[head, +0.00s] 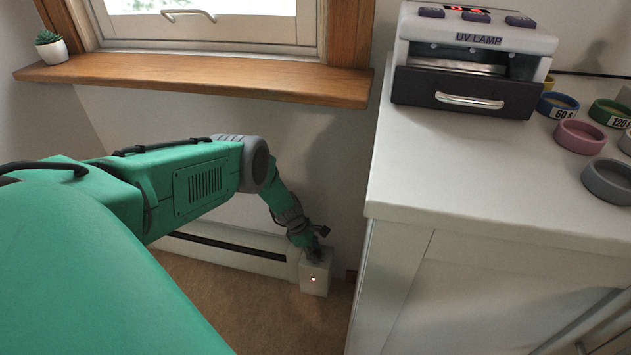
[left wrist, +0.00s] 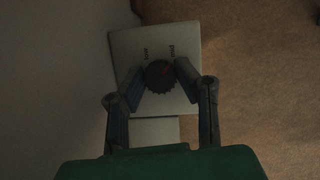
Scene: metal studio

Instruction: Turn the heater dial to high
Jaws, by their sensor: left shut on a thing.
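The left wrist view shows the box top (left wrist: 135,50) from above. The dark ridged dial (left wrist: 159,77) sits on it, with a red mark toward its upper right. Printed labels stand beside it, too dim to read surely. My left gripper (head: 316,250) is down on the box; its fingers (left wrist: 157,82) are shut on the dial, one on each side. My right gripper is not in view.
A white cabinet (head: 400,200) stands close to the right of the control box. On it are a UV lamp (head: 470,55) and several coloured rings (head: 578,137). A wooden windowsill (head: 200,78) juts out above the heater. Brown carpet (head: 215,300) lies in front.

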